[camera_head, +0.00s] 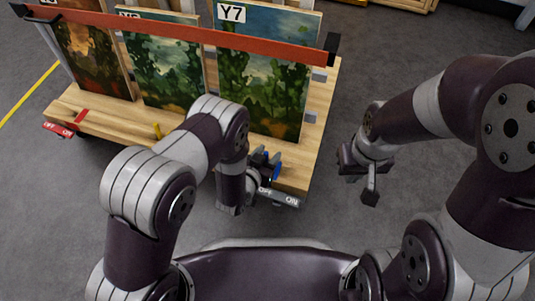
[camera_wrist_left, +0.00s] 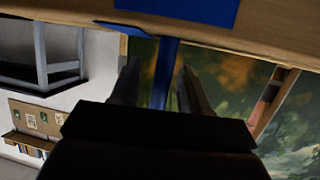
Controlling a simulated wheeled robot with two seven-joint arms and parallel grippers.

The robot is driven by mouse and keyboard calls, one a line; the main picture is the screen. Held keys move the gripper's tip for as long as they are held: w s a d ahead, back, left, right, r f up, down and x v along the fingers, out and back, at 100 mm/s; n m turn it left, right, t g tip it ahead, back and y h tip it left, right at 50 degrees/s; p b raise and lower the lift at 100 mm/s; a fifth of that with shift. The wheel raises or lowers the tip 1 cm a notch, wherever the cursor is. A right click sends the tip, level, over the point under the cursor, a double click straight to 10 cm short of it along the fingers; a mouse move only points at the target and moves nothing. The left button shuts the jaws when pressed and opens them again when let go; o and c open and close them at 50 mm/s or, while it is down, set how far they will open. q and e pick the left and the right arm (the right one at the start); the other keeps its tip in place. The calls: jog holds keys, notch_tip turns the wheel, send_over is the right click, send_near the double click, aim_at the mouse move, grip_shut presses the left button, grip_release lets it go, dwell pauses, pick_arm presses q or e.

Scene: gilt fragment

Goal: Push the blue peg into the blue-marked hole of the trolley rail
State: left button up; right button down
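The blue peg (camera_wrist_left: 163,75) stands between the two fingers of my left gripper (camera_wrist_left: 158,68) in the left wrist view. A gap shows between the peg and the left-hand finger, so the gripper looks open around it. The peg's far end meets the edge of the pale wooden rail (camera_wrist_left: 260,42), near a blue patch (camera_wrist_left: 195,9); the hole itself is hidden. In the head view, my left gripper (camera_head: 264,164) is at the trolley's (camera_head: 315,125) near right corner, with blue beside its fingers. My right gripper (camera_head: 359,180) is apart and empty, its fingers spread.
Several paintings, one labelled Y7 (camera_head: 263,75), stand on the trolley behind an orange bar (camera_head: 180,28). A yellow peg (camera_head: 157,131), a red part (camera_head: 80,116) and an ON/OFF plate (camera_head: 280,196) are along the near edge. Grey floor on the right is free.

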pick_arm(q)
jog(key=shift+r, duration=0.25)
jog(key=p+v, duration=0.6)
jog(key=v, duration=0.5)
jog(key=w+a+r+n+g+y, duration=0.3)
jog(key=w+a+r+g+y, duration=0.3)
jog(key=r, duration=0.4)
jog(key=s+a+r+n+g, duration=0.1)
jog(key=s+a+r+g, duration=0.1)
jog(key=s+a+r, duration=0.4)
jog(key=s+a+r+n+g, duration=0.1)
jog(key=s+a+r+g, duration=0.2)
jog(key=s, duration=0.4)
notch_tip(320, 180, up, 51)
jog(key=p, duration=4.9)
jog(key=shift+d+f, duration=0.15)
jog(key=shift+d, duration=0.25)
